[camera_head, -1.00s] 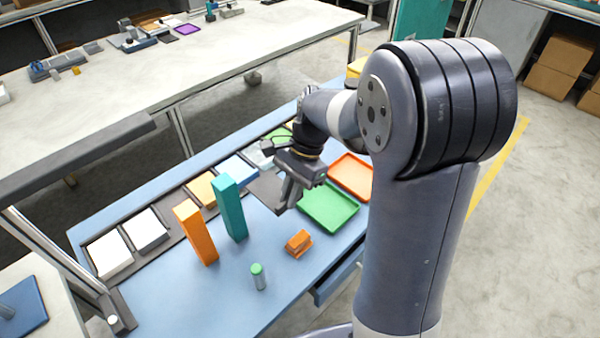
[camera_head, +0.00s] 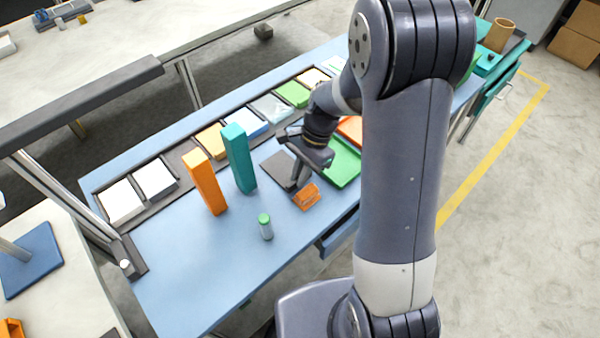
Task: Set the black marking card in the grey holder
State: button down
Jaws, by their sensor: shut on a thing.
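My gripper (camera_head: 298,180) is low over the middle of the blue table, with its fingers pointing down. A flat, dark card-like panel (camera_head: 278,168), apparently the black marking card, adjoins the fingers on their left side, and my gripper appears shut on it. The exact grip, and whether the panel touches the table, cannot be told. An orange slotted block (camera_head: 307,197) is just right of and in front of the fingertips. In the back row is a grey piece (camera_head: 270,107); I cannot tell if it is the grey holder, and no other clear grey holder shows.
An orange tall block (camera_head: 206,184) and a teal tall block (camera_head: 240,160) stand left of my gripper. A green-capped canister (camera_head: 265,227) stands in front. A green tray (camera_head: 346,165) is to the right, partly behind my arm. The table's front left is clear.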

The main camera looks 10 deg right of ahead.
jog(key=shift+f, duration=0.1)
jog(key=c, duration=1.8)
grip_release()
